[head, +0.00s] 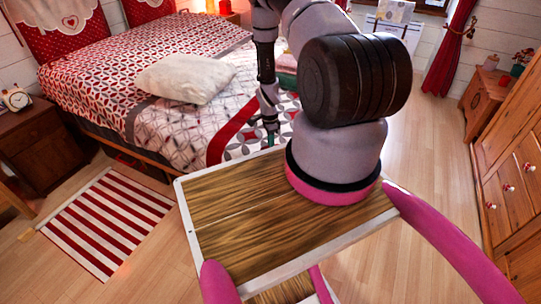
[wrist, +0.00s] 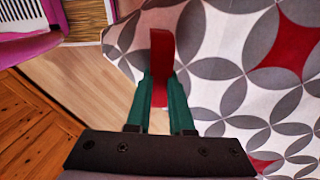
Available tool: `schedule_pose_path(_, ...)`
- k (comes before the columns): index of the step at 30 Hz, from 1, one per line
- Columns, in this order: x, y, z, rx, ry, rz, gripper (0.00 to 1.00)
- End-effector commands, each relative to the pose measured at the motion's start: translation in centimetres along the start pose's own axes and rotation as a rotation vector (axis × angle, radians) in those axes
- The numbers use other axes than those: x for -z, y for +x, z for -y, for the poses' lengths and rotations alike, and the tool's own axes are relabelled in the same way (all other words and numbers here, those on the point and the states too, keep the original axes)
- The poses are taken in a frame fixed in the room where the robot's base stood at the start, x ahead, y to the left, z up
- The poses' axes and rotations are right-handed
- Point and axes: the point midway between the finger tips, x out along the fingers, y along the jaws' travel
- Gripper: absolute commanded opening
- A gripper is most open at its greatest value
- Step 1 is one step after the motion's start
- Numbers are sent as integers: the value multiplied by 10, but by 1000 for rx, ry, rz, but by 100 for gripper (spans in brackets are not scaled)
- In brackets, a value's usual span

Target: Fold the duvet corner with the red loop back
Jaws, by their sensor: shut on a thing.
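The duvet (head: 180,128) lies on the bed, patterned in grey, white and red circles, with a red band (head: 232,130) across its near right part. In the wrist view the duvet (wrist: 225,62) fills the right side. The red loop (wrist: 161,50) stands between the green fingers of my gripper (wrist: 160,85), which is shut on it at the duvet's edge. In the head view my gripper (head: 270,137) is low at the bed's near right edge, partly behind my arm. The loop cannot be made out there.
A white pillow (head: 186,78) lies on the bed. A striped rug (head: 105,222) lies on the floor at the left, beside a nightstand (head: 40,145) with a clock (head: 16,98). A wooden dresser (head: 515,185) stands at the right. The floor (head: 425,130) between bed and dresser is clear.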

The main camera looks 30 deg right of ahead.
Motion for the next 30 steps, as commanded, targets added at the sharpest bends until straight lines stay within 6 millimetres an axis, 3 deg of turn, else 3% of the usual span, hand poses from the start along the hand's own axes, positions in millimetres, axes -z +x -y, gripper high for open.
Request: schedule_pose_path(30,0,-21,26,-164,-5,-2,0)
